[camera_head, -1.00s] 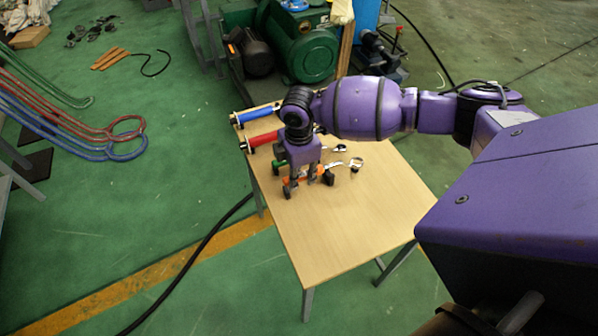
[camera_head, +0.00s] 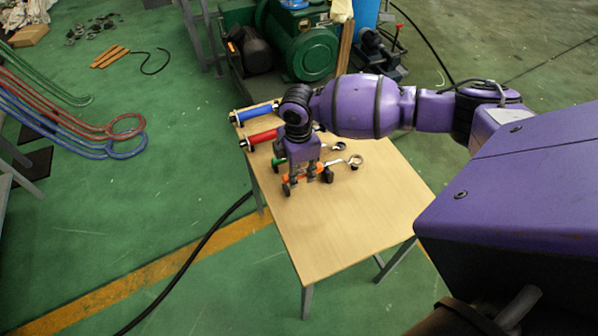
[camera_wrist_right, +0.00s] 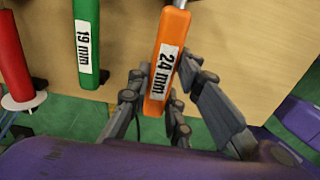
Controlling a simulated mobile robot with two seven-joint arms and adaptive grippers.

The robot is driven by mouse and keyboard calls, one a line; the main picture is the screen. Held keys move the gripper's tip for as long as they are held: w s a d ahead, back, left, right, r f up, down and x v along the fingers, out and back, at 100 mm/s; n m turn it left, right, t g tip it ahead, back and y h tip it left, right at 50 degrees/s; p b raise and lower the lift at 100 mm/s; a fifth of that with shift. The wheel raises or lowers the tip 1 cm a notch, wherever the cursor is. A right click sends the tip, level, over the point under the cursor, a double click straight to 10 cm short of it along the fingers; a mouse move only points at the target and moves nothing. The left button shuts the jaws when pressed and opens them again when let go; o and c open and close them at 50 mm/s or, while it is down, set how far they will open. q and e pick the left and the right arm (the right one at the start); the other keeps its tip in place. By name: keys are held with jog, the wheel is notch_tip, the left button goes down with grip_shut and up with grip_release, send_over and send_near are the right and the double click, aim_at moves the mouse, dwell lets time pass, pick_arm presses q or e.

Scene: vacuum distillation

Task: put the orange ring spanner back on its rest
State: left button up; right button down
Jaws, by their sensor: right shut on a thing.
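The orange ring spanner (camera_head: 290,178) is at the table's near left part. Its silver ring end (camera_head: 356,160) points right and slightly back. My right gripper (camera_head: 305,181) is shut on its orange handle, with the fingers on either side. In the right wrist view the handle (camera_wrist_right: 164,62), marked 24 mm, runs between the fingers of the gripper (camera_wrist_right: 168,80). Small black supports show near the spanner, but the fingers partly hide that area. I cannot tell whether the spanner touches its rest. My left gripper is out of view.
A green 19 mm spanner (camera_wrist_right: 89,42) lies beside the orange one. Red (camera_head: 262,138) and blue (camera_head: 255,114) handled spanners lie farther back on the wooden table (camera_head: 350,220). The table's front and right are clear. A green pump (camera_head: 305,50) stands behind.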

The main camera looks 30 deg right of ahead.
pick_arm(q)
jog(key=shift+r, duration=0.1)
pick_arm(e)
jog(key=shift+r, duration=0.1)
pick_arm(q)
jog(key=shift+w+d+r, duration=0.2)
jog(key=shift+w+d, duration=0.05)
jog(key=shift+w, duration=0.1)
pick_arm(e)
jog(key=shift+f, duration=0.2)
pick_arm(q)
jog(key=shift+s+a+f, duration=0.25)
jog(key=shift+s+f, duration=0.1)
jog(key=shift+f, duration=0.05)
pick_arm(e)
jog(key=shift+f, duration=0.75)
jog(key=c, duration=1.5)
grip_release()
jog(key=shift+c, duration=0.2)
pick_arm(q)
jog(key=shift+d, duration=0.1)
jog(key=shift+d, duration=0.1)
